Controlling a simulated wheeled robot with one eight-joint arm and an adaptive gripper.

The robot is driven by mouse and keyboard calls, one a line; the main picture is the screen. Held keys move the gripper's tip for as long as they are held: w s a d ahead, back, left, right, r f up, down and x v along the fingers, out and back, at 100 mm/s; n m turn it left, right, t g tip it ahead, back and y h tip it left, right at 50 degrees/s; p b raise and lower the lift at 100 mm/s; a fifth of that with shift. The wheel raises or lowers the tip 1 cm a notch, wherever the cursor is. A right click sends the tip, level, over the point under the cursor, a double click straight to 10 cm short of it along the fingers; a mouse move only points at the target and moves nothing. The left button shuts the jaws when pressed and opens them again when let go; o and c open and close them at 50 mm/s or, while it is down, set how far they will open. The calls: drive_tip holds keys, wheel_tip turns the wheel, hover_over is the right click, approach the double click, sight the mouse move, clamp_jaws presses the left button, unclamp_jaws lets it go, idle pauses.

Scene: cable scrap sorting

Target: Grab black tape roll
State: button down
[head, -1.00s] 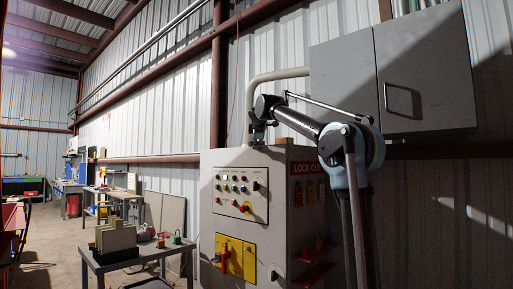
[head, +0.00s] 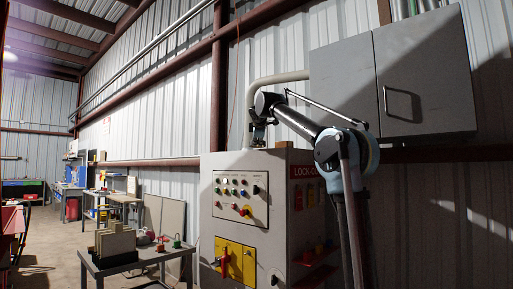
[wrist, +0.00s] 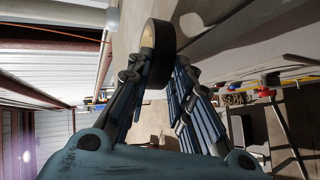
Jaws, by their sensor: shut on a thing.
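The black tape roll (wrist: 165,42) shows at the top middle of the wrist view, as a black ring with a tan inner edge. My gripper (wrist: 166,64) has its fingers on either side of the roll and is shut on it. In the head view my gripper (head: 258,136) points down at the top of the grey control cabinet (head: 232,160), near its back edge. The roll cannot be made out in the head view, and I cannot tell whether it touches the cabinet top.
A grey wall box (head: 420,75) hangs at the upper right, close to my arm. A conduit (head: 270,78) rises behind the gripper. A small table (head: 125,262) with a file holder (head: 115,240) and padlocks stands at lower left. Open floor lies at far left.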

drive_tip(key=v, duration=1.5)
drive_tip(key=shift+f, duration=0.35)
